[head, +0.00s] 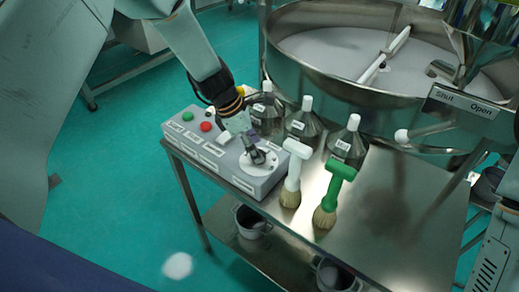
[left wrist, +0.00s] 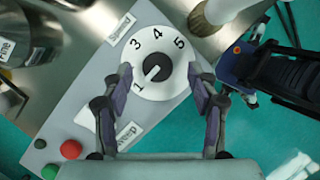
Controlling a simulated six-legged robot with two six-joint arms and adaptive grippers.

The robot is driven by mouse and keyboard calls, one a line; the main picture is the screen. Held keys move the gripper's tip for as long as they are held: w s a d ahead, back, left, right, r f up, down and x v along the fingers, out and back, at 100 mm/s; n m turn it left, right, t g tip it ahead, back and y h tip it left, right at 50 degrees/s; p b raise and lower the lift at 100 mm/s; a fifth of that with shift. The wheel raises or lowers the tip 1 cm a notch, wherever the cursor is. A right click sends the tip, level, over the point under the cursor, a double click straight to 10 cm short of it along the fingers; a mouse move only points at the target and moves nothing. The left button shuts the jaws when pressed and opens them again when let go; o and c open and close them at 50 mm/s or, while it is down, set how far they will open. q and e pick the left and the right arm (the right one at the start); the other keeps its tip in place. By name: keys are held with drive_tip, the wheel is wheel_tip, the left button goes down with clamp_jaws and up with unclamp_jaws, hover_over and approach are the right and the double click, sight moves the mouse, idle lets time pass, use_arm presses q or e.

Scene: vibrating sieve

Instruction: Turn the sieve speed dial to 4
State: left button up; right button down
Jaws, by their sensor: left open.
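The white speed dial (left wrist: 160,62) sits on the grey control box (head: 213,155). In the left wrist view its numbers 1, 3, 4 and 5 show; a finger seems to cover the place of 2. The black knob (left wrist: 157,69) at its middle lies on a diagonal, its lower-left end towards 1. My left gripper (left wrist: 160,78) is open, with one finger at each side of the dial and the knob between them, apart from both. In the head view my left gripper (head: 256,150) hangs over the dial and partly hides it. My right gripper does not show.
A green button (head: 187,117) and a red button (head: 206,126) are on the box. Several bottles (head: 303,122) stand behind it. A white brush (head: 293,170) and a green brush (head: 333,190) stand close to the right. The steel table (head: 400,215) is clear farther right, below the sieve (head: 330,82).

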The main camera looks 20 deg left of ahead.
use_arm(q)
drive_tip(key=shift+w+d+f, duration=0.1)
drive_tip(key=shift+w+f, duration=0.1)
drive_tip(key=shift+f, duration=0.45)
drive_tip(key=shift+w+f, duration=0.2)
drive_tip(key=shift+f, duration=0.7)
drive_tip(key=shift+s+r, duration=0.1)
drive_tip(key=shift+s, duration=0.3)
drive_tip(key=shift+d+r, duration=0.1)
drive_tip(key=shift+d, duration=0.1)
drive_tip(key=shift+c, duration=0.2)
drive_tip(key=shift+w+d, duration=0.1)
drive_tip(key=shift+w, duration=0.05)
drive_tip(key=shift+c, duration=0.6)
drive_tip(key=shift+w+a+f, duration=0.2)
drive_tip(key=shift+w+f, duration=0.1)
drive_tip(key=c, duration=0.3)
drive_tip(key=shift+s+a+r, duration=0.1)
drive_tip(key=shift+s+a, duration=0.1)
drive_tip(key=c, duration=0.3)
drive_tip(key=shift+d+r, duration=0.1)
drive_tip(key=c, duration=0.4)
